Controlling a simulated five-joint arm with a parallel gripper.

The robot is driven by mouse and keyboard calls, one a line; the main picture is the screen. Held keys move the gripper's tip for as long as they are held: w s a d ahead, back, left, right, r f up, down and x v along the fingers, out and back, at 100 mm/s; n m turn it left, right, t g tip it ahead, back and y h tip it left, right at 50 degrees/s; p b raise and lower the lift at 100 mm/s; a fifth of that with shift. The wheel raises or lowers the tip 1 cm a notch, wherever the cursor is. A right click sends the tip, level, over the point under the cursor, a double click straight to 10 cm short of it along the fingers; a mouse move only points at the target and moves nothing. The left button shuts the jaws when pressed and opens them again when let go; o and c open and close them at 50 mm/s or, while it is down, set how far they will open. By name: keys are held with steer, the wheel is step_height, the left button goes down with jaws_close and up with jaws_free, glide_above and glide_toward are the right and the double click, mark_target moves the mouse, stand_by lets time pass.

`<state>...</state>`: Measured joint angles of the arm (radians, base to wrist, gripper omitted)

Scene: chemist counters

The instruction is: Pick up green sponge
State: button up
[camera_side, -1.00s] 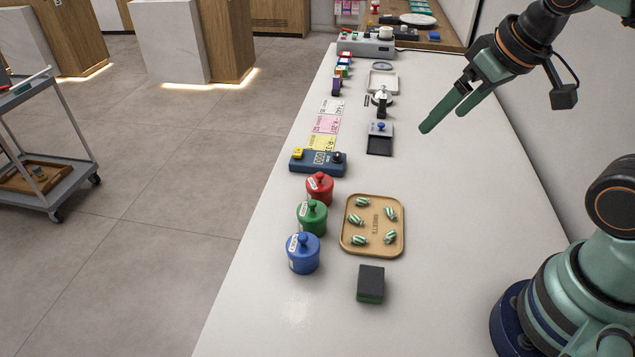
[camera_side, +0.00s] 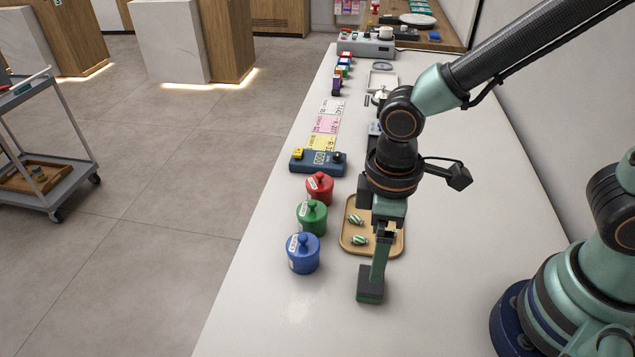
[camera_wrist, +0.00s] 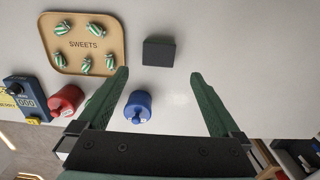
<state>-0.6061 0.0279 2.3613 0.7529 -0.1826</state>
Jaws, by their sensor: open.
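The green sponge (camera_side: 370,296) is a small block with a dark grey top and green sides. It lies on the white counter, in front of the sweets tray. In the wrist view the sponge (camera_wrist: 158,52) shows its dark top, just beyond the fingertips and between their lines. My gripper (camera_side: 377,277) points down over the sponge, and its fingers hide part of the top. In the wrist view my gripper (camera_wrist: 159,74) is open with nothing between its fingers. The exact height above the sponge is hard to tell.
A tan tray (camera_side: 346,248) of striped sweets stands behind the sponge, partly hidden by my gripper. Blue (camera_side: 303,255), green (camera_side: 311,217) and red (camera_side: 319,189) lidded jars stand to the left. A dark blue scale (camera_side: 318,163) is farther back. The counter nearest the camera is clear.

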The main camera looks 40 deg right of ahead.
steer(key=shift+w+d+f, duration=0.1)
steer(key=shift+f, duration=4.85)
steer(key=c, duration=1.3)
